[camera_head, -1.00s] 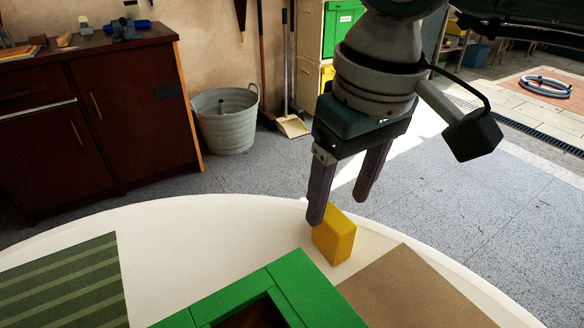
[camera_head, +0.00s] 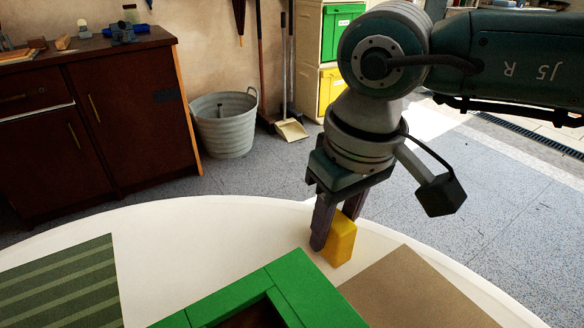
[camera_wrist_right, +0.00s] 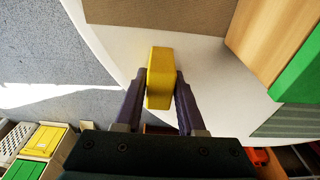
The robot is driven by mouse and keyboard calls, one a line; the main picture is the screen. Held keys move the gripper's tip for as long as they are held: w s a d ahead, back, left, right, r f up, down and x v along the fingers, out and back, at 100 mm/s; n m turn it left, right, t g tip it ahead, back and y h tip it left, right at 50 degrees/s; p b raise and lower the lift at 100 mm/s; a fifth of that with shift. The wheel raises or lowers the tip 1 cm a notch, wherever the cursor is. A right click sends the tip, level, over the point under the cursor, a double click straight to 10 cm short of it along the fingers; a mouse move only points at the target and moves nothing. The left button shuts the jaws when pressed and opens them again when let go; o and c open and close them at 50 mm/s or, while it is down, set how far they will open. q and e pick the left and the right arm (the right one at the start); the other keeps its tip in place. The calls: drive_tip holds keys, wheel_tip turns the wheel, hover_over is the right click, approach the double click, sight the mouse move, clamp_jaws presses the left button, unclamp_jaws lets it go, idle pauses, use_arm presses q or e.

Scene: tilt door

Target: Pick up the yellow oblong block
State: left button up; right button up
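The yellow oblong block (camera_head: 342,240) stands upright on the white round table (camera_head: 215,225), between the green frame and the brown mat. My right gripper (camera_head: 335,232) points down with one finger on each side of the block. In the right wrist view the block (camera_wrist_right: 160,75) sits between the two dark fingertips (camera_wrist_right: 160,85), which appear to press on its sides. The right gripper looks shut on the block. The block's base appears at table level; I cannot see a gap under it. My left gripper is not in view.
A green frame (camera_head: 308,288) with a brown inside lies close in front of the block. A brown mat (camera_head: 410,290) lies to its right and a striped green mat (camera_head: 65,285) at the left. The white table between them is clear.

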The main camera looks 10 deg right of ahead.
clamp_jaws()
drive_tip(key=shift+r, duration=0.1)
